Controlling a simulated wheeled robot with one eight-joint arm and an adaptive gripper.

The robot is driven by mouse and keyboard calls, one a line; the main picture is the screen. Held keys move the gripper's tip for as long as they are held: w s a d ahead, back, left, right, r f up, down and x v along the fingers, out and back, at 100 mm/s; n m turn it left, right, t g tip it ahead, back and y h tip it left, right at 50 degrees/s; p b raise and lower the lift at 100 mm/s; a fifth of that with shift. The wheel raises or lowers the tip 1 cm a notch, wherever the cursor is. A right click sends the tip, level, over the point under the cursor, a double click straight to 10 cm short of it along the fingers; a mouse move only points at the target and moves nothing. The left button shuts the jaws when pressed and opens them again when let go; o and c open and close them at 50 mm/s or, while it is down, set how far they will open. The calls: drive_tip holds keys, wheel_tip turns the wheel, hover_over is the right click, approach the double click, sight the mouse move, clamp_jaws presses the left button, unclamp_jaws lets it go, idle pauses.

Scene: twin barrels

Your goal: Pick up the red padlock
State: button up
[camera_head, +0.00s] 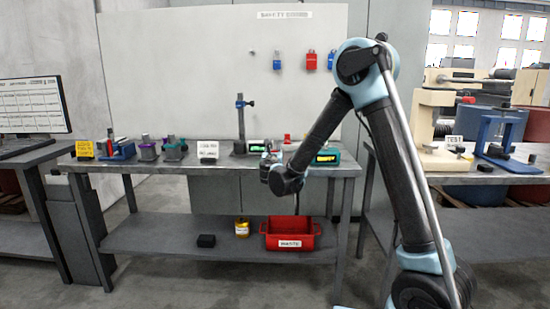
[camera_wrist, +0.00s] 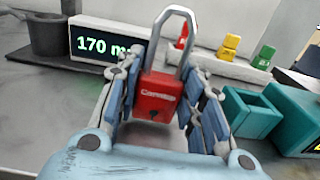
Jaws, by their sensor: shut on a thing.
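The red padlock (camera_wrist: 156,97) stands upright between the finger pads of my gripper (camera_wrist: 162,84) in the wrist view, its grey shackle pointing up and away. My gripper is shut on its red body, with a pad against each side. In the head view my gripper (camera_head: 270,166) is over the workbench, right of its middle. The padlock in it is too small and covered to make out there. Whether it touches the bench top cannot be told.
Behind the padlock are a green-lit display (camera_wrist: 97,43) and a rail with red, yellow and green pieces (camera_wrist: 228,46). A teal open box (camera_wrist: 252,112) is close on the right. Other padlocks (camera_head: 311,61) hang on the wall board. A red bin (camera_head: 290,235) sits on the lower shelf.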

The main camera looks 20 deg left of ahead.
wheel_tip(320, 180, up, 17)
idle(0.4)
drive_tip(key=shift+r, duration=0.1)
